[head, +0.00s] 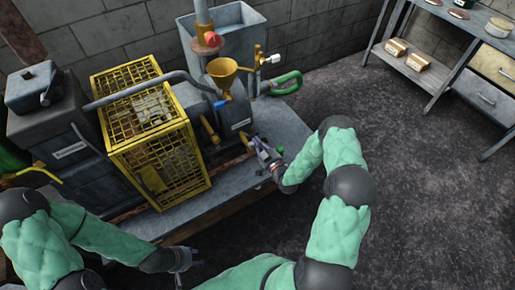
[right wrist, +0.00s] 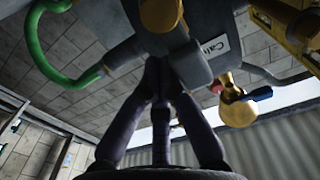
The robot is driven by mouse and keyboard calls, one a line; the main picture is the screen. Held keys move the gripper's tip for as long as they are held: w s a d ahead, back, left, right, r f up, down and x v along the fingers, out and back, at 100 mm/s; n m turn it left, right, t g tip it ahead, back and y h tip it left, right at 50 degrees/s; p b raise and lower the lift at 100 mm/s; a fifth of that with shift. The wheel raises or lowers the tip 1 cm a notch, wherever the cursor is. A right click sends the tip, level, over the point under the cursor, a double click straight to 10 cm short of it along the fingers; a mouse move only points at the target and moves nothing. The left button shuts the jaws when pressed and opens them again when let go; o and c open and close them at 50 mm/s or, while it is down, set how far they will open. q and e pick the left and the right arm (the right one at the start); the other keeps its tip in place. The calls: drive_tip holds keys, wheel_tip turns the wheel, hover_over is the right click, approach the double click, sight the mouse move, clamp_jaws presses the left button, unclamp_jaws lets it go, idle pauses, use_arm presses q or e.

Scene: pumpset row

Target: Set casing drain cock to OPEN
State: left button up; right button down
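The pump casing (head: 238,118) stands on the bench to the right of a yellow cage. A brass fitting (head: 246,139) shows low on its near side; I cannot make out its lever or tell for sure that it is the drain cock. My right gripper (head: 262,150) is beside this fitting. In the right wrist view its fingertips (right wrist: 165,72) are together in front of the grey casing, with a brass part (right wrist: 162,12) beyond them. Nothing is clearly seen between the fingertips. My left gripper (head: 186,262) is low, in front of the bench, too small to read.
The yellow mesh cage (head: 165,160) stands left of the casing. A brass funnel (head: 222,70), with a blue lever (head: 221,104) below it, stands above. A green hose (head: 288,82) curves at the right. A shelf unit (head: 440,70) is far right; the floor between is clear.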

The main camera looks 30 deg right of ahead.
sight(253, 146)
drive_tip(key=shift+a+r, duration=0.25)
drive_tip(key=shift+a, duration=0.6)
drive_tip(key=shift+s+a, duration=0.2)
drive_tip(key=shift+a, duration=0.45)
idle(0.5)
drive_tip(key=shift+s+a+f+b, duration=0.2)
drive_tip(key=shift+a+b, duration=0.2)
drive_tip(key=shift+a, duration=0.25)
drive_tip(key=shift+s+a+f+b, duration=0.15)
drive_tip(key=shift+a+b, duration=0.2)
drive_tip(key=shift+a, duration=0.25)
idle(1.2)
drive_tip(key=shift+d, duration=0.15)
drive_tip(key=s+d, duration=0.1)
drive_tip(key=s, duration=0.5)
drive_tip(key=shift+s+r, duration=0.15)
drive_tip(key=shift+r, duration=0.25)
idle(0.6)
drive_tip(key=shift+d, duration=0.15)
drive_tip(key=shift+f, duration=0.1)
